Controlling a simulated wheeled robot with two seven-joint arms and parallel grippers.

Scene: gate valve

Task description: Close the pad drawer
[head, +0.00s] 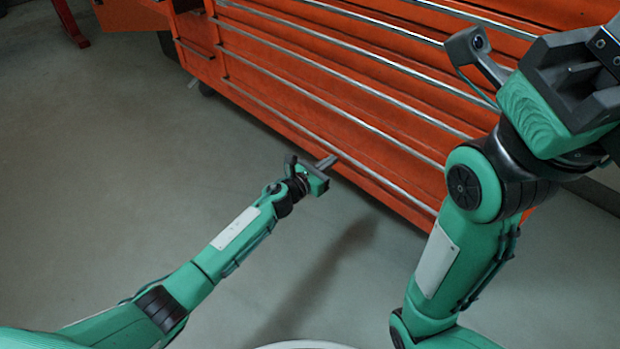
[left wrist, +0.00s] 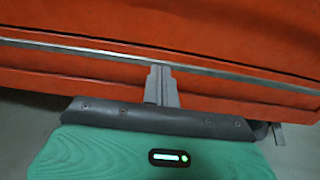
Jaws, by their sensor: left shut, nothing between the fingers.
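The orange tool cabinet (head: 330,70) has several wide drawers with long silver pull strips. Which one is the pad drawer I cannot tell; no drawer clearly stands out from the front in the head view. My left gripper (head: 327,162) is shut and empty at the lowest drawer front (head: 380,182). In the left wrist view its closed fingers (left wrist: 160,84) point at the orange front, with the tips just below a silver strip (left wrist: 215,74). Whether they touch it I cannot tell. My right gripper is at the upper right of the head view, its fingers not clearly shown.
Grey floor (head: 120,170) lies open left of and in front of the cabinet. The cabinet stands on casters (head: 206,88). A red metal leg (head: 70,24) is at the far upper left. My right arm hides the cabinet's right part.

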